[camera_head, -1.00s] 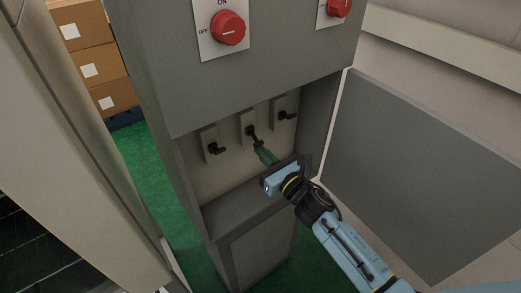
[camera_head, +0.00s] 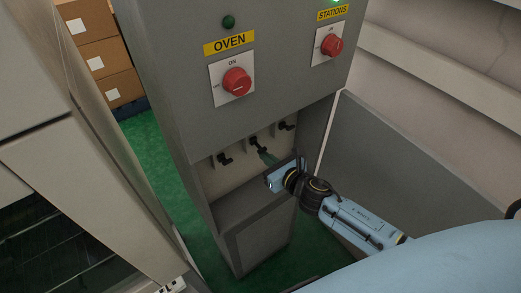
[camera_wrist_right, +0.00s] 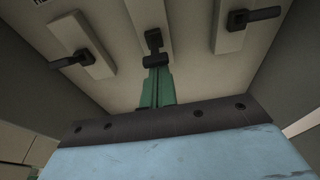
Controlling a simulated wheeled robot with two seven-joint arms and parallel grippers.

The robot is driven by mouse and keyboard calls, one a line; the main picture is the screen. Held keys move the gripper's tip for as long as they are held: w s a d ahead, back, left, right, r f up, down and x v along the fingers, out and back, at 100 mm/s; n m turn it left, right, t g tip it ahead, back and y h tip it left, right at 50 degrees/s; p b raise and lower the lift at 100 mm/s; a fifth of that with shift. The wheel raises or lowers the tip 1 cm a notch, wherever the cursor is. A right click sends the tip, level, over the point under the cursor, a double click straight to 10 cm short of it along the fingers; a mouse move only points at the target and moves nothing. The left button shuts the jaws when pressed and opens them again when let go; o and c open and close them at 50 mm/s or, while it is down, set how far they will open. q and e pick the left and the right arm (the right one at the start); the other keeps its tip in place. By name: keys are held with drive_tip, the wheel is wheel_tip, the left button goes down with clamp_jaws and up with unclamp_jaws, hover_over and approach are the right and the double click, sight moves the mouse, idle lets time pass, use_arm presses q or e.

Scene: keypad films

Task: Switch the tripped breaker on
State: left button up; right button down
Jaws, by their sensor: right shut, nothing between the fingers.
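Three breakers sit in a row in the cabinet's open recess: a left breaker (camera_head: 223,159), a middle breaker (camera_head: 253,141) and a right breaker (camera_head: 286,126), each with a black lever. My right gripper (camera_head: 263,154) is shut and empty, its green fingers pointing at the middle lever. In the right wrist view, the fingertips (camera_wrist_right: 156,72) are right at the middle lever (camera_wrist_right: 154,42); I cannot tell whether they touch. The left lever (camera_wrist_right: 72,60) and right lever (camera_wrist_right: 254,16) stick out on either side, clear of the fingers. My left gripper is not in view.
Above the recess are a red OVEN knob (camera_head: 237,82) under a dark green lamp (camera_head: 229,22), and a red STATIONS knob (camera_head: 332,46) under a lit green lamp (camera_head: 336,1). The open door panel (camera_head: 375,165) stands at the right. Boxes (camera_head: 101,50) are stacked behind.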

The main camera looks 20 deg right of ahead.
wheel_tip(320, 180, up, 2)
drive_tip(key=shift+s+r+p, duration=0.1)
drive_tip(key=shift+p, duration=1)
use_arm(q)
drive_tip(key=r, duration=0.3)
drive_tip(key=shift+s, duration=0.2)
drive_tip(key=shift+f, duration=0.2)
use_arm(e)
drive_tip(key=shift+f, duration=0.2)
